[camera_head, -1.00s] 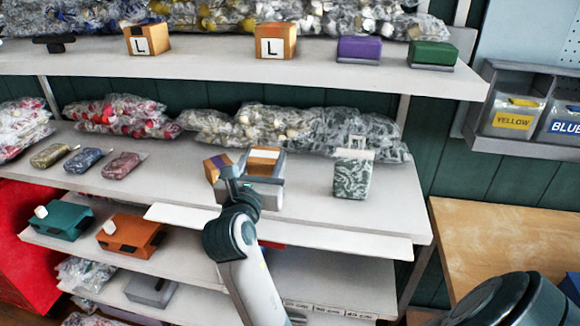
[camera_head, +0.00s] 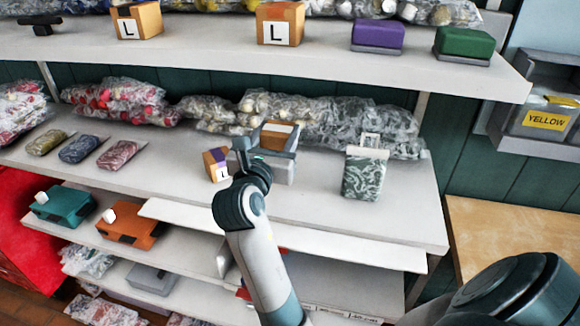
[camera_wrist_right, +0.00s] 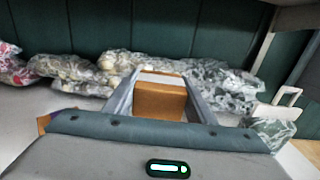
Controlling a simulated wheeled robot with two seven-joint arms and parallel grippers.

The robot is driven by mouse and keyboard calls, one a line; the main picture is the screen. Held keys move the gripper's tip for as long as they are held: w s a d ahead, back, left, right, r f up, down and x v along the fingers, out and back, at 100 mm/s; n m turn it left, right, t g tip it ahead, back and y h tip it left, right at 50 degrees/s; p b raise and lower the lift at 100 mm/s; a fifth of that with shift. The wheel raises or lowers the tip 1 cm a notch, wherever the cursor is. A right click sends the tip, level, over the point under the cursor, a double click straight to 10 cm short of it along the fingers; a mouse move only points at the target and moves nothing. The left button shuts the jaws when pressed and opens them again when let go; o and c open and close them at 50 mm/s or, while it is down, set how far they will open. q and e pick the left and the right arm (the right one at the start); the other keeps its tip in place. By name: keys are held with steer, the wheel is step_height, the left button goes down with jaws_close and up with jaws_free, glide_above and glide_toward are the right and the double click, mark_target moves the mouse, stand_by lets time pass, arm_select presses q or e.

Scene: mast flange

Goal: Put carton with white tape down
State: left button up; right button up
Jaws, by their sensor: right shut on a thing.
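The orange-brown carton with white tape (camera_head: 278,134) is held over the middle shelf by my right gripper (camera_head: 277,150). In the right wrist view the carton (camera_wrist_right: 160,101) sits between the two grey fingers of the gripper (camera_wrist_right: 160,95), which are shut on its sides. A light grey block shape (camera_head: 275,170) shows just below it; I cannot tell whether the carton touches it. A second carton with purple tape and an L label (camera_head: 217,164) stands on the shelf just left of my gripper. My left gripper is out of view.
A patterned green-white suitcase (camera_head: 365,172) stands to the right on the middle shelf (camera_head: 320,205). Clear bags (camera_head: 330,125) lie along the back. Small packets (camera_head: 118,154) lie at left. The upper shelf (camera_head: 200,58) holds two L cartons and purple and green boxes.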

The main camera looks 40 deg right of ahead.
steer(key=shift+f, duration=2.95)
steer(key=shift+f, duration=0.1)
steer(key=shift+f, duration=1.8)
steer(key=o, duration=1.4)
steer(key=shift+f, duration=0.15)
steer(key=shift+c, duration=0.2)
